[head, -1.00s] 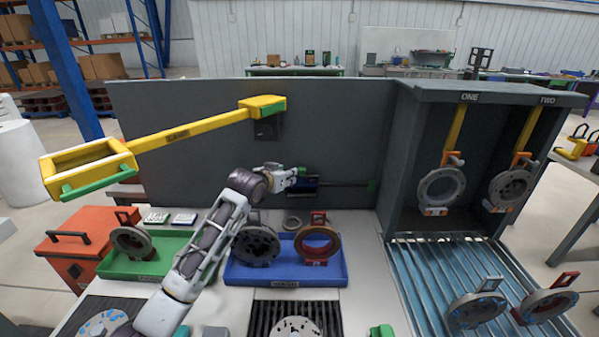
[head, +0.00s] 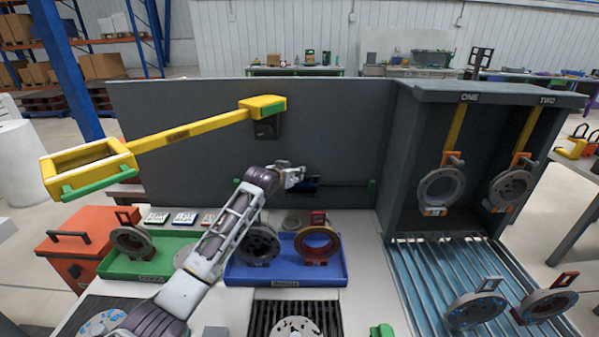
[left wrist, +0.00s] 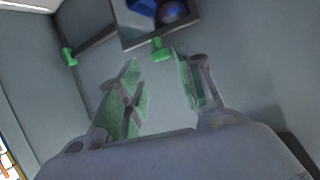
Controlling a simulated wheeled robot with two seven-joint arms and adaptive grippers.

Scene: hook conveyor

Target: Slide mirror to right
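The mirror is a small dark-framed panel with a blue reflection on a rail at the grey back panel. In the head view the mirror (head: 311,184) is partly hidden by my left gripper (head: 297,175). In the left wrist view the mirror (left wrist: 150,14) is at the top, with a green handle (left wrist: 160,48) under its lower edge. My left gripper (left wrist: 158,62) is open there, its two fingers apart with the handle just beyond and between the tips. Contact cannot be told. My right gripper is not in view.
The rail (head: 345,184) runs right from the mirror to a green end stop (head: 372,186). A yellow lever (head: 190,130) is above left. A blue tray (head: 285,272) and a green tray (head: 150,260) hold rings below. A grey hook cabinet (head: 405,150) stands right.

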